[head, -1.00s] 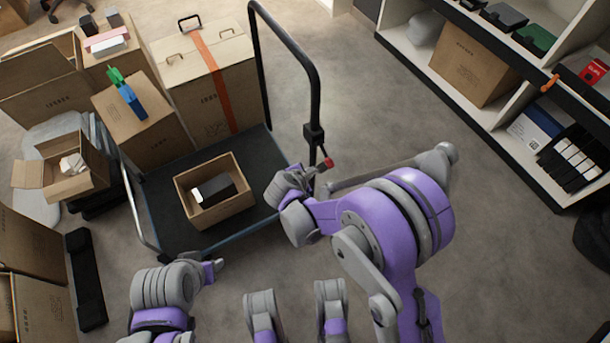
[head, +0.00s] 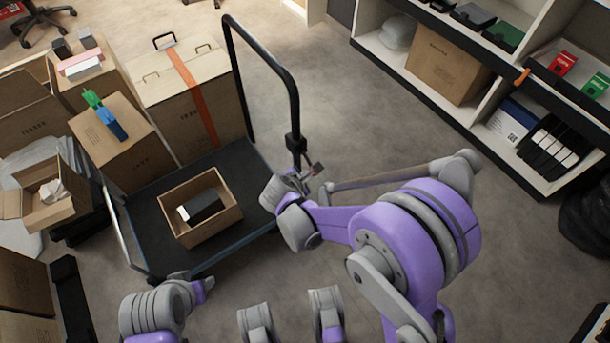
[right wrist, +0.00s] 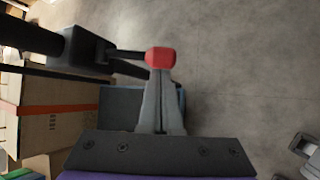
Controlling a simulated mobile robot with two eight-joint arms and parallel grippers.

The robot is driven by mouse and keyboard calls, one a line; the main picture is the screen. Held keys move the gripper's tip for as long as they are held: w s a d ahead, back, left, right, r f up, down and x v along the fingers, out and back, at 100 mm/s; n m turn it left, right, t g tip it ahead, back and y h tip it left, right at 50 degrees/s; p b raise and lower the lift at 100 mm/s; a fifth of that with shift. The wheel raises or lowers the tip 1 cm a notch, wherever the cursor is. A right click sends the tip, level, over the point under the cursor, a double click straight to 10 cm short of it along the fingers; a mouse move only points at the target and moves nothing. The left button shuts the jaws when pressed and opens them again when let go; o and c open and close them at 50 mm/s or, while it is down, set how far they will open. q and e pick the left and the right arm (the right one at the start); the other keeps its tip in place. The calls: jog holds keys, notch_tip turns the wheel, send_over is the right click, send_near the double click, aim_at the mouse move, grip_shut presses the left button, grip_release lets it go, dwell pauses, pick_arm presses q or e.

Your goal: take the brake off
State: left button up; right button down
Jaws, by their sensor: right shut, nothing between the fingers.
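The cart's brake is a dark block (head: 294,144) on the near post of the black push handle, with a short lever ending in a red knob (head: 318,168). In the right wrist view the lever runs right from the block (right wrist: 85,48) to the red knob (right wrist: 160,57). My right gripper (right wrist: 160,78) is shut and empty, its fingertips at the knob's near edge; contact is hard to tell. In the head view the right gripper (head: 308,182) is just below the knob. My left gripper (head: 208,282) is low, in front of the cart; its fingers are unclear.
The cart's dark deck (head: 140,227) carries a small open carton (head: 205,233), a carton with blue and green items (head: 122,147) and a large orange-strapped carton (head: 185,105). Other cartons crowd the left. A shelf (head: 400,75) lines the right. Floor between is clear.

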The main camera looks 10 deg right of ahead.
jog(key=shift+s+d+r+n+g+h+p, duration=0.15)
jog(key=shift+r+n+g+h+p, duration=0.15)
jog(key=shift+r+g+p, duration=0.35)
notch_tip(320, 180, up, 5)
jog(key=n+g+p, duration=0.1)
jog(key=g, duration=0.1)
jog(key=g+h+p, duration=0.1)
jog(key=g, duration=0.2)
jog(key=shift+f+n+h, duration=0.1)
jog(key=shift+n+h, duration=0.2)
jog(key=shift+n, duration=0.1)
dwell(0.4)
jog(key=shift+r+p, duration=0.45)
jog(key=shift+r, duration=0.4)
